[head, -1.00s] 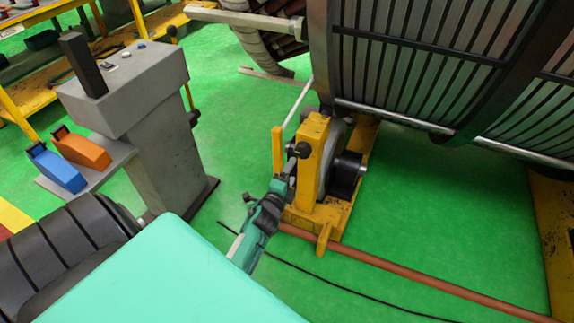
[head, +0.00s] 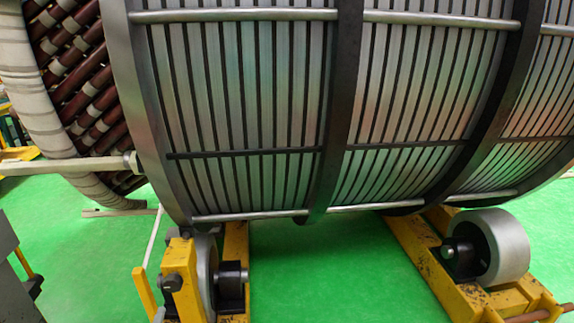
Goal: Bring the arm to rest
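Neither of my grippers nor any part of my arms shows in the head view now. The large stator (head: 250,110) fills the upper part of the view, with grey slatted sides and dark ring bands. Its winding end (head: 85,85), with dark red-brown bars, shows at the upper left. Below it, a yellow roller stand (head: 185,285) at the lower left is cut off by the bottom edge. A second yellow stand with a wide grey roller (head: 500,245) is at the lower right.
A grey post (head: 15,275) is partly in view at the left edge. A pale bar (head: 65,167) sticks out left from the stator. Green floor (head: 335,275) is clear between the two roller stands. A brown pipe (head: 530,315) shows at the bottom right.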

